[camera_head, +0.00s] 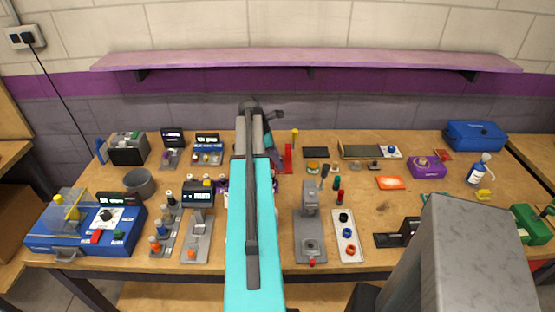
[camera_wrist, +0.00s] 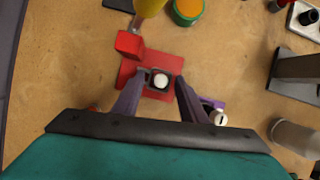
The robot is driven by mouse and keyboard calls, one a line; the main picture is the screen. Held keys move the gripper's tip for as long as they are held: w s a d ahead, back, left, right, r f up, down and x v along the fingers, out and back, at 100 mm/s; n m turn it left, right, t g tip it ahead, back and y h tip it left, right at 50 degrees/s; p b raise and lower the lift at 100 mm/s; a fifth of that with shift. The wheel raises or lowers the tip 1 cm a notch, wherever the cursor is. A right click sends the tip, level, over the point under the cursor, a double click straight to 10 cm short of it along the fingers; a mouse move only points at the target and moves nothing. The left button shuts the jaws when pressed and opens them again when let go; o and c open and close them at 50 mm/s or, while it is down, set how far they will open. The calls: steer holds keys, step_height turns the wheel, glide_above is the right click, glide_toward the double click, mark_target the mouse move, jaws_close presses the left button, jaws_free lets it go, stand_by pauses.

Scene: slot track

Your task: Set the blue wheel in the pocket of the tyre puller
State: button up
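My gripper (camera_wrist: 162,74) shows in the wrist view with its two fingers apart, over a red base plate (camera_wrist: 132,70). A dark square piece (camera_wrist: 153,86) with a pale round top (camera_wrist: 161,81) lies between the fingertips; no contact can be made out. In the head view my arm hides the gripper. A red stand (camera_head: 288,158) is just right of my arm. I cannot tell for certain which device is the tyre puller.
A grey press (camera_head: 310,230) stands left of the white tray. A red block (camera_wrist: 129,43) and a yellow handle (camera_wrist: 150,7) rise beside the gripper, with an orange-topped green jar (camera_wrist: 187,10) near them. Several boxes and tools crowd the table's left side.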

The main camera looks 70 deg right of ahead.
steer(key=shift+r, duration=0.1)
steer(key=b+v, duration=0.2)
steer(key=v, duration=1.1)
steer(key=shift+w+r+b, duration=0.2)
steer(key=shift+b, duration=0.1)
steer(key=shift+w, duration=0.1)
